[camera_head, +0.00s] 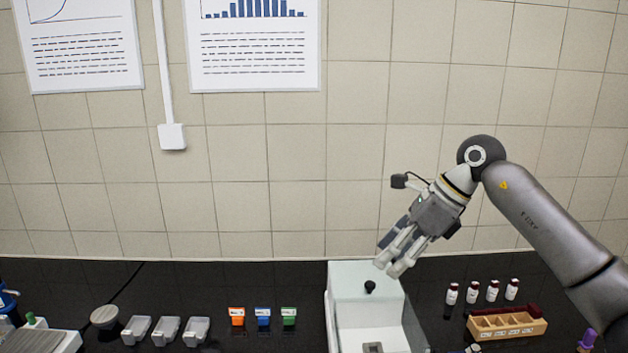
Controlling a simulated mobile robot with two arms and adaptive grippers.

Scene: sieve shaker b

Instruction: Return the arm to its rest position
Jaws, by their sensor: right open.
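My right arm (548,222) comes in from the right side. Its right gripper (389,267) is open and points down and to the left, with nothing seen between its fingers. The fingertips appear over the top of a white box-shaped machine (355,283) with a black knob (370,287) on its front. Whether they touch it cannot be told from this view. My left gripper is not in view.
On the black bench (240,280) are grey trays (168,330), orange (237,316), blue (263,316) and green (289,316) containers, several small bottles (492,291) and a wooden rack (506,328). A tiled wall (270,160) stands behind.

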